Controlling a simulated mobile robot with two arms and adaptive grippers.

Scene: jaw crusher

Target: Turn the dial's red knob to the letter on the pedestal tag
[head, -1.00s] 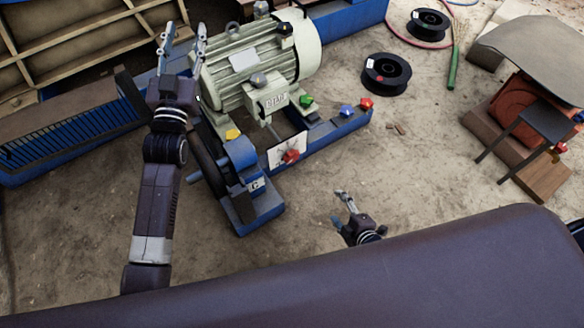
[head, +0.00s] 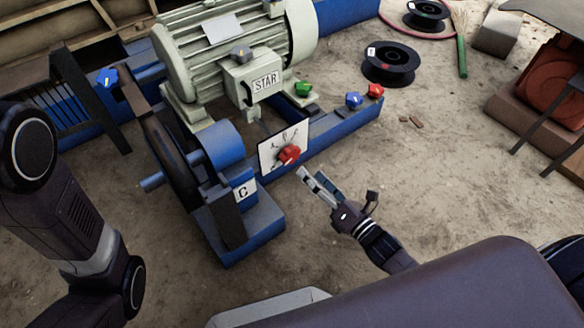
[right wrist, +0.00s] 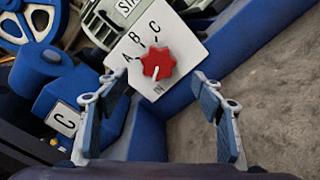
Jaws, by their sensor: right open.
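The red knob (head: 289,154) sits on a white dial plate (head: 268,157) at the front of the blue frame. In the right wrist view the knob (right wrist: 158,63) has a pale mark on its lower side, pointing down, away from the letters A, B and C above it. The pedestal tag (head: 245,190) reads C; it also shows in the right wrist view (right wrist: 64,119). My right gripper (head: 321,186) is open and empty, close in front of the dial, with the knob framed between its fingers but apart from them. My left gripper is out of view.
A pale green motor (head: 230,50) with a STAR label stands behind the dial. Green (head: 303,88), blue (head: 354,100) and red (head: 375,90) knobs sit along the blue frame. A black spool (head: 387,65) lies on the ground behind. Sandy ground to the right is mostly clear.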

